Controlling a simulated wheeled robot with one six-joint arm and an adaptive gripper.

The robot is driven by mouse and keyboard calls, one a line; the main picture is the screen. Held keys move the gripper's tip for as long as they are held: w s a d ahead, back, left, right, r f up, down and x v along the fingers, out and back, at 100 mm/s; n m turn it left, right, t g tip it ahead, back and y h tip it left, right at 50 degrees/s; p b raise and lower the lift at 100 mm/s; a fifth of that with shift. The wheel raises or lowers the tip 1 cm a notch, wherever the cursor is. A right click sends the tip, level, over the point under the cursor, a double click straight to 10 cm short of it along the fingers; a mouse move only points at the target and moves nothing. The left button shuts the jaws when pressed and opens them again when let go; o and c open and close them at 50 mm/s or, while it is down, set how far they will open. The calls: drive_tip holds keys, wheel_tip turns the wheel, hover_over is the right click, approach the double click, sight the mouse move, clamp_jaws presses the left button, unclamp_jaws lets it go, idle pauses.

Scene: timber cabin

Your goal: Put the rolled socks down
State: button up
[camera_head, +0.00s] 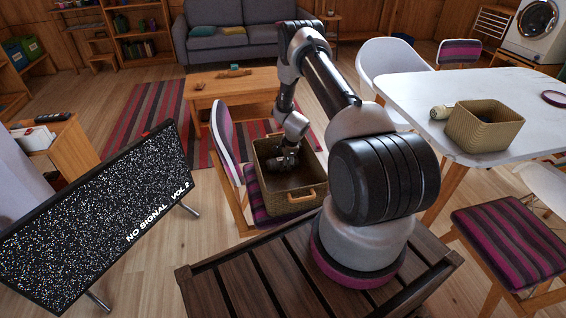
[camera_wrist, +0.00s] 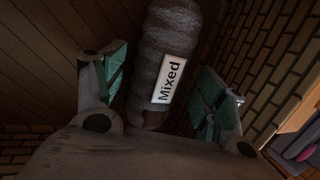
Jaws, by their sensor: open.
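The rolled socks (camera_wrist: 165,60) show in the wrist view as a dark grey knitted roll with a white label reading "Mixed". They lie on the dark floor of a woven basket, between the two spread fingers of my gripper (camera_wrist: 160,90), with gaps on both sides. My gripper (camera_head: 284,163) is open and reaches down inside the basket (camera_head: 290,203) in the head view. This tan basket with handles stands on a chair with a striped cushion. The socks are hidden or too dark to make out in the head view.
The basket walls (camera_wrist: 265,55) rise close around my gripper. A white table (camera_head: 405,88) at right holds another woven basket (camera_head: 484,126) and a small pale roll-shaped item (camera_head: 440,112). A screen (camera_head: 100,215) stands at left. A wooden coffee table (camera_head: 215,88) is behind.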

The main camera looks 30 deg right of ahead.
drive_tip(key=s+a+r+n, duration=0.3)
drive_tip(key=r, duration=1.1)
drive_tip(key=s+a+r+n+y, duration=0.1)
drive_tip(key=s+a+r+n, duration=0.15)
drive_tip(key=r, duration=1.05)
drive_tip(key=s+a+r+n, duration=0.2)
drive_tip(key=s+r+n, duration=0.1)
drive_tip(key=r, duration=1.1)
drive_tip(key=s+a+r+n, duration=0.4)
drive_tip(key=s+r+n, duration=0.3)
drive_tip(key=s+r, duration=0.8)
drive_tip(key=s+d+r+n+h, duration=0.1)
drive_tip(key=s+n, duration=0.4)
drive_tip(key=s, duration=1.2)
drive_tip(key=shift+s+h, duration=0.15)
drive_tip(key=shift+h, duration=0.25)
drive_tip(key=shift+r, duration=0.15)
